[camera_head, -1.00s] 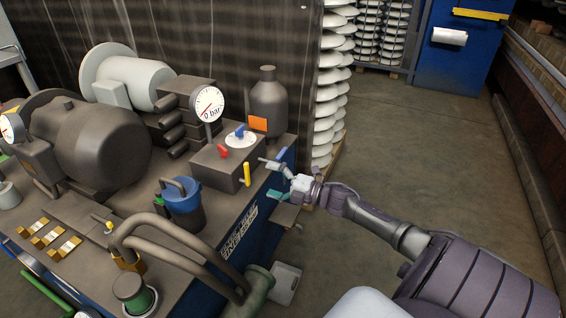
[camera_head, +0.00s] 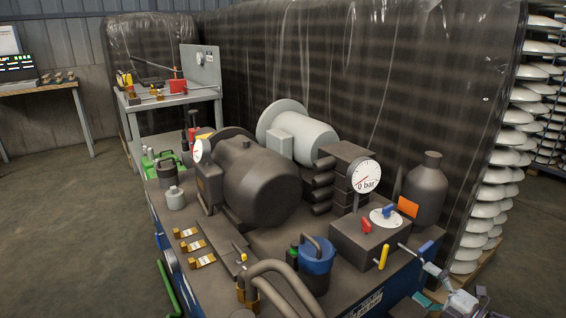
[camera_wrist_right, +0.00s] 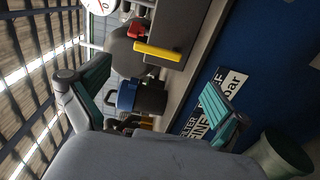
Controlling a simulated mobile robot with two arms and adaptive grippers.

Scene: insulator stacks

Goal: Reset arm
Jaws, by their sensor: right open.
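My right gripper (camera_head: 430,286) shows at the lower right of the head view, beside the front right corner of the hydraulic unit. In the right wrist view it (camera_wrist_right: 155,100) is open, its two teal-padded fingers apart with nothing between them. Past the fingers the wrist view shows the yellow handle (camera_wrist_right: 158,51), a blue-rimmed dark cup (camera_wrist_right: 140,97) and the unit's blue side panel (camera_wrist_right: 275,60) with white lettering plates. Most of my right arm is cut off by the frame. My left gripper is not in view.
The hydraulic unit's bench carries a dark motor (camera_head: 262,183), a gauge (camera_head: 364,176) reading 0 bar, a control block (camera_head: 350,240) and a bent pipe (camera_head: 285,278). Wrapped insulator stacks (camera_head: 490,200) stand behind. A workbench (camera_head: 207,95) stands at the back left.

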